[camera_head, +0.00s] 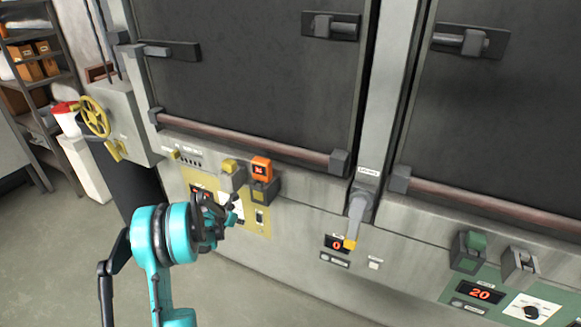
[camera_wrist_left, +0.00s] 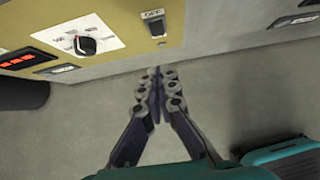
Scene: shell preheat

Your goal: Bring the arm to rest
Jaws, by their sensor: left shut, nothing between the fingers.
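My left arm (camera_head: 165,240), teal and black, comes in from the lower left in the head view. Its gripper (camera_head: 234,208) is in front of the yellow control panel (camera_head: 258,229) and partly covers the dial there. In the left wrist view the fingers (camera_wrist_left: 156,75) are together with nothing between them, over grey floor below the panel edge. I cannot tell from these views how far they are from the panel. My right gripper is not in view.
A large grey oven (camera_head: 245,60) with dark doors fills the back. An orange-capped switch (camera_head: 261,168), a lever with a yellow tip (camera_head: 355,215) and a green panel (camera_head: 520,285) project from its front. A yellow handwheel (camera_head: 95,116) is at left. Floor (camera_head: 60,245) is open at lower left.

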